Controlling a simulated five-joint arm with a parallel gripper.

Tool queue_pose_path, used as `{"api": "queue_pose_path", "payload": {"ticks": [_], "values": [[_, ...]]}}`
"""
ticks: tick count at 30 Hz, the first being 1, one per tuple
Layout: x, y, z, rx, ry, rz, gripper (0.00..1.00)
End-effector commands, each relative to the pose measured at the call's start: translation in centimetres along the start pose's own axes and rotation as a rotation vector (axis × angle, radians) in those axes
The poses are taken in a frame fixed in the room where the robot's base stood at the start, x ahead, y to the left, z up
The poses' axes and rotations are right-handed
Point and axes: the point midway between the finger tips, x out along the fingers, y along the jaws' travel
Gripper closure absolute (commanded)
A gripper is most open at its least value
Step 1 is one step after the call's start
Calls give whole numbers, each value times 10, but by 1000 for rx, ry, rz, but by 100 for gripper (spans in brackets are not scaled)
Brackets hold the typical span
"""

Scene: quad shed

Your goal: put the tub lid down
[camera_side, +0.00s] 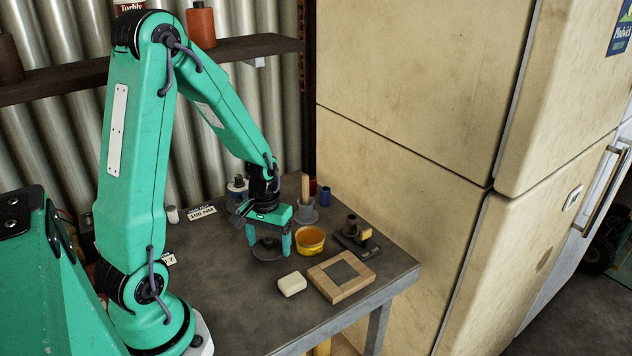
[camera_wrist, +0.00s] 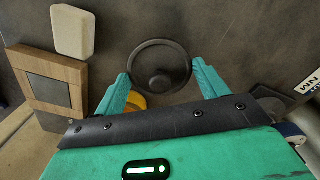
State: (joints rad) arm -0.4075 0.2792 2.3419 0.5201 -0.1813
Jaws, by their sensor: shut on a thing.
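The tub lid (camera_side: 266,254) is a dark round disc with a raised knob in its middle. In the wrist view the lid (camera_wrist: 160,67) lies between my two green fingers. My gripper (camera_side: 269,247) is shut on it, one finger at each side; the wrist view also shows my gripper (camera_wrist: 164,82). The lid is level and low at the table, left of the tub; I cannot tell if it touches the tabletop. The yellow tub (camera_side: 310,250) stands open with orange-brown inside. In the wrist view only a piece of the tub (camera_wrist: 137,101) shows behind a finger.
A pale block (camera_side: 292,284) and a wooden frame with a grey centre (camera_side: 342,276) lie in front. The front-left tabletop (camera_side: 235,300) is clear.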

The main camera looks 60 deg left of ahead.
Motion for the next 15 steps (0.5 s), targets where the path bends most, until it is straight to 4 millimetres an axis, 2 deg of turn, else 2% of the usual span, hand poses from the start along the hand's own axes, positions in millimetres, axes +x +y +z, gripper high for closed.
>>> {"api": "queue_pose_path", "payload": {"ticks": [6, 15], "values": [[18, 0, 0, 0, -2, 0, 49], [21, 0, 0, 0, -1, 0, 49]]}}
